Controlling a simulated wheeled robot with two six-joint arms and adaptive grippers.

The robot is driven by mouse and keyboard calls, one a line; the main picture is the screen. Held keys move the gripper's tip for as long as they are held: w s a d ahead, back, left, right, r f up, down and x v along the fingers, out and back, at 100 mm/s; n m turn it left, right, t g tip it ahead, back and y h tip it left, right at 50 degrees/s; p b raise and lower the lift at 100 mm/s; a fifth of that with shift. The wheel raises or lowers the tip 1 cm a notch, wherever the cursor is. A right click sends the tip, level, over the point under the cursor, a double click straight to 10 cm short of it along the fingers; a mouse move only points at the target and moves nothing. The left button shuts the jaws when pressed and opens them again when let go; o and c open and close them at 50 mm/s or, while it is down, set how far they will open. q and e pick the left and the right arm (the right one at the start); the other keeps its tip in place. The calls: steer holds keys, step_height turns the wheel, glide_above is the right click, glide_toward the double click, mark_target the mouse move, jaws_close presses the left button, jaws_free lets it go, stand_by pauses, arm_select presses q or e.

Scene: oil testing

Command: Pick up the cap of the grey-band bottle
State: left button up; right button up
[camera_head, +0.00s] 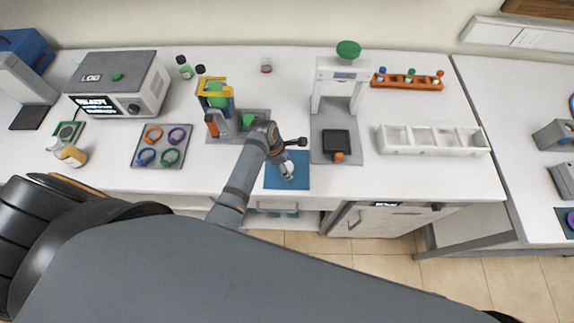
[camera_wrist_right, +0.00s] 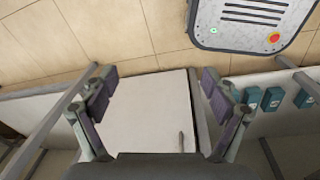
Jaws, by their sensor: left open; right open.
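My left gripper (camera_head: 287,173) is over the blue mat (camera_head: 300,183) at the front of the table, pointing down, with its fingers open. A small white round item (camera_head: 287,167) shows at the fingers; I cannot tell whether it is a cap or a bottle top, or whether the fingers touch it. No grey band can be made out on any bottle. A green bottle with a dark cap (camera_head: 185,68) stands at the back left, and an amber jar (camera_head: 73,156) stands at the far left. My right gripper (camera_wrist_right: 158,92) is open and empty, above a pale surface near the floor.
Behind the left gripper stand a yellow-and-blue device (camera_head: 215,98) and a white stand with a green top (camera_head: 335,85). A tray of coloured rings (camera_head: 160,160) is to the left. A white compartment box (camera_head: 432,140) and an orange rack (camera_head: 407,80) are to the right. The table's front right is clear.

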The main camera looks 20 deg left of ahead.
arm_select(q)
steer(key=shift+c, duration=1.4)
steer(key=c, duration=0.5)
steer(key=shift+c, duration=0.5)
arm_select(e)
steer(key=w, duration=0.2)
steer(key=shift+w+a+t, duration=0.1)
steer(key=shift+w+t, duration=0.2)
